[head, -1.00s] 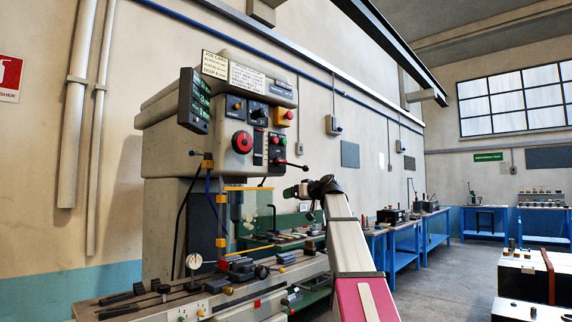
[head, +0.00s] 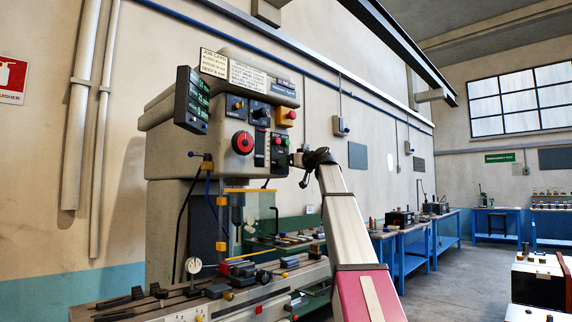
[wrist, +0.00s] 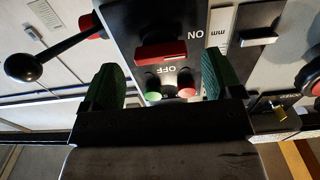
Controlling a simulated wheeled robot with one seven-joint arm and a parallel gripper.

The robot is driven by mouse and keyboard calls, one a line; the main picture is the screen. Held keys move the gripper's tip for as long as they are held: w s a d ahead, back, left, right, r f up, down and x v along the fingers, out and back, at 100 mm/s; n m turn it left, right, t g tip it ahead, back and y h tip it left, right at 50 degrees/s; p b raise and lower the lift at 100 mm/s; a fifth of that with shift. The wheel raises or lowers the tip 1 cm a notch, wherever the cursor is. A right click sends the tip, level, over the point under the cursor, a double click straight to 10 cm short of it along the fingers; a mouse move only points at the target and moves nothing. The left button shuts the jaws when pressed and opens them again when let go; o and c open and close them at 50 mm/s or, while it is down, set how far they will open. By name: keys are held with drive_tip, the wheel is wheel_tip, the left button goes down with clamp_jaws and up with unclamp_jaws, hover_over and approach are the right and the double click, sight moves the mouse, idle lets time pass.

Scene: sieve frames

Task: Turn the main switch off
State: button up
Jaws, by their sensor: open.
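The main switch (wrist: 162,52) is a red bar handle on a black panel in the wrist view, which shows the panel upside down. The handle lies level in the picture, its right end toward the ON label; OFF is printed below it. My gripper (wrist: 162,82) is open, its green finger pads on either side of the panel, with the handle between and just beyond them, apart from both. In the head view my gripper (head: 299,160) is at the right side of the machine's control panel (head: 279,150); the handle cannot be made out clearly there.
A green button (wrist: 153,95) and a red button (wrist: 186,92) sit near my gripper's palm. A black ball lever (wrist: 24,67) sticks out at left in the wrist view.

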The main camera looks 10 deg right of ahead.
drive_tip(key=shift+x, duration=1.45)
drive_tip(key=c, duration=0.9)
drive_tip(key=shift+m, duration=8.9)
